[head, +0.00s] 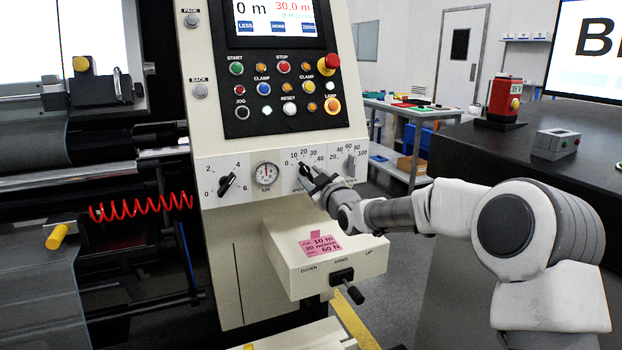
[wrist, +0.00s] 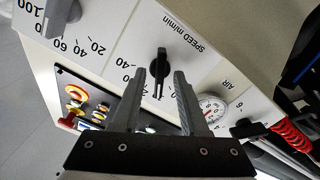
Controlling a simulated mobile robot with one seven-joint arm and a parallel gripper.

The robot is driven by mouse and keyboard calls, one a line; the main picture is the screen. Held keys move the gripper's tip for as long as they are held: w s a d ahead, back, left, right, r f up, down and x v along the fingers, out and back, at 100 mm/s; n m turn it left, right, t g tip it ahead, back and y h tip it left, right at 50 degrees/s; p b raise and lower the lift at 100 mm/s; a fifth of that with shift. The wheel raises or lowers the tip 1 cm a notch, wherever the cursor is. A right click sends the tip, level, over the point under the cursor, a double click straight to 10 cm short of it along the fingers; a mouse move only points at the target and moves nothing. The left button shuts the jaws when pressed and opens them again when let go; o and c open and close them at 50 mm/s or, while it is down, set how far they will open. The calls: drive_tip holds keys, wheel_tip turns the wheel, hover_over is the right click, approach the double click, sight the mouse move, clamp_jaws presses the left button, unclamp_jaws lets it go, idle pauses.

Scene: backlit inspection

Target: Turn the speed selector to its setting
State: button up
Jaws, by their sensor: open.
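In the wrist view my gripper (wrist: 160,80) is open, with one finger on each side of the knob in the picture. Gaps show between the knob and both fingers. The number its pointer marks cannot be read surely. A pink note (head: 320,245) below reads 10 m, 20 m/min, 60 N.
A dial with a black knob (head: 227,184) and the AIR gauge (head: 266,176) are left of the selector. A grey knob (head: 350,165) is close on its right. Buttons (head: 283,92) are above; a ledge with a black lever (head: 343,280) juts out below.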

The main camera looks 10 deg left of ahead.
drive_tip(key=shift+w+a, duration=0.15)
drive_tip(key=shift+w, duration=0.05)
clamp_jaws()
drive_tip(key=shift+m, duration=2.8)
unclamp_jaws()
